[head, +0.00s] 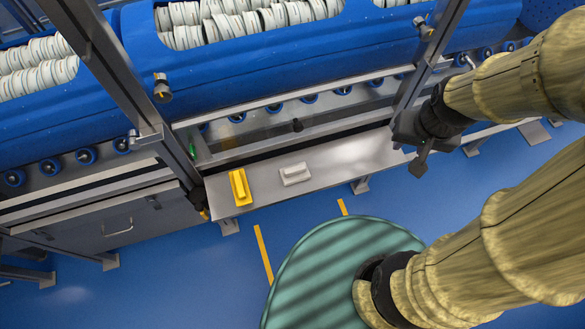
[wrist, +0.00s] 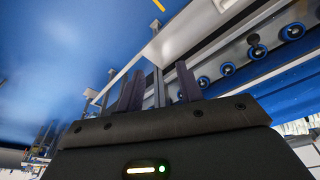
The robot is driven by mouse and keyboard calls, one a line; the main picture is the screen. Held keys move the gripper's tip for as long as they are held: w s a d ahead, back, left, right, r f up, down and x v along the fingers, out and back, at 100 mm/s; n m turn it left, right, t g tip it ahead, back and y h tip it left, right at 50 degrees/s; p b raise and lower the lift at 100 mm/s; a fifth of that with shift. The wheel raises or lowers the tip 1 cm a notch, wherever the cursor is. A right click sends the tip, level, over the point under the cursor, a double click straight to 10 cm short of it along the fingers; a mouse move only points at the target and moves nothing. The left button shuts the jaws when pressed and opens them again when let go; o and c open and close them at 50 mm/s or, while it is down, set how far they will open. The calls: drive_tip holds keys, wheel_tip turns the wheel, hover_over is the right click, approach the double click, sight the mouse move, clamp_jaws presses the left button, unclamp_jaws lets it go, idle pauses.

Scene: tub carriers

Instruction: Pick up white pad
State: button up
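The white pad (head: 295,174), a small block with a raised grip on top, lies on the grey metal shelf (head: 330,178) in the head view. A similar yellow pad (head: 240,187) lies to its left on the same shelf. My gripper (head: 419,164) is to the right of the white pad, apart from it, near the shelf's right part. In the wrist view my gripper (wrist: 158,82) has its dark fingers spread with an empty gap between them. The white pad cannot be made out in the wrist view.
Blue tub carriers (head: 250,55) holding white discs stand behind the shelf, above a row of blue rollers (head: 237,117). Grey upright posts (head: 120,75) frame the shelf. A drawer (head: 115,228) is at left. The shelf between the white pad and my gripper is clear.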

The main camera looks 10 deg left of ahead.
drive_tip(key=shift+o, duration=0.8)
drive_tip(key=shift+s+d, duration=0.2)
drive_tip(key=shift+s, duration=0.1)
drive_tip(key=o, duration=0.4)
drive_tip(key=shift+a+f, duration=0.1)
drive_tip(key=shift+a, duration=0.1)
drive_tip(key=o, duration=0.7)
drive_tip(key=w+a+f, duration=0.1)
drive_tip(key=a+b, duration=0.1)
drive_tip(key=shift+w+a+f+n, duration=0.35)
drive_tip(key=shift+w+n, duration=0.05)
drive_tip(key=w+a+f, duration=0.1)
drive_tip(key=a+f, duration=0.1)
drive_tip(key=a, duration=0.1)
drive_tip(key=w+a+f+n+b, duration=0.1)
drive_tip(key=w+a+f, duration=0.1)
drive_tip(key=a, duration=0.1)
drive_tip(key=w+a+f+n+g+b, duration=0.1)
drive_tip(key=a+f, duration=0.1)
drive_tip(key=shift+w+a+f+y, duration=0.2)
drive_tip(key=shift+w+a+y, duration=0.1)
drive_tip(key=shift+a, duration=0.1)
drive_tip(key=n+g+b, duration=0.2)
drive_tip(key=n+b, duration=0.1)
drive_tip(key=n, duration=0.1)
hover_over(295, 168)
wheel_tip(295, 168, down, 11)
drive_tip(key=shift+s+a, duration=0.1)
drive_tip(key=shift+s, duration=0.05)
